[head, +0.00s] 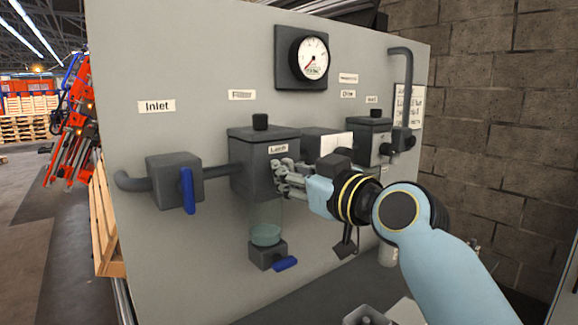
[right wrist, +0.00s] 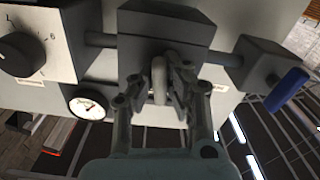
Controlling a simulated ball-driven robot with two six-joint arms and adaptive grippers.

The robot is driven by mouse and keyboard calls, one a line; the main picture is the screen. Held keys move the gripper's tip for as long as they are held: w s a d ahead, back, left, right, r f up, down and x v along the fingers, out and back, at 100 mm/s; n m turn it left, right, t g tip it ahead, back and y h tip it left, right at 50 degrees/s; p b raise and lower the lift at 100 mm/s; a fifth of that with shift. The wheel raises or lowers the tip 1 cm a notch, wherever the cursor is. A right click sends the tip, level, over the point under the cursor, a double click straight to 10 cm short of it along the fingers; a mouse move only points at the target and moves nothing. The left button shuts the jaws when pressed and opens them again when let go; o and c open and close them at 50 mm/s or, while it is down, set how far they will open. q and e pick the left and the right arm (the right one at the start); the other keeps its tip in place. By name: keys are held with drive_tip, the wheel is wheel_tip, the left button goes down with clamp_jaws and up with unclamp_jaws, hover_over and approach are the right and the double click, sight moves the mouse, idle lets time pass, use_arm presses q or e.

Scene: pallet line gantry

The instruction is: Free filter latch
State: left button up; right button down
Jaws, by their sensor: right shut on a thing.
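The filter housing (head: 250,165) is a dark grey box with a black knob on top, mounted on the grey panel. A small label, seemingly reading "Latch" (head: 278,148), is on its front. My right gripper (head: 281,180) is at the front right of the housing, its fingers hiding the latch in the head view. In the right wrist view, the fingers close on a pale, rounded latch (right wrist: 159,79) in front of the dark housing (right wrist: 165,27). My left gripper is in neither view.
Left of the housing is the inlet valve (head: 172,182) with a blue handle (head: 187,190). Below are a greenish bowl (head: 265,234) and a drain valve with a blue handle (head: 285,264). A gauge (head: 309,57) is above. More boxes and a pipe (head: 404,75) are right.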

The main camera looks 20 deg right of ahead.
drive_tip(key=shift+f+m+p, duration=0.1)
drive_tip(key=shift+m+p, duration=0.3)
drive_tip(key=shift+m, duration=0.7)
drive_tip(key=c, duration=1.3)
unclamp_jaws()
drive_tip(key=shift+c, duration=0.2)
drive_tip(key=v, duration=1.2)
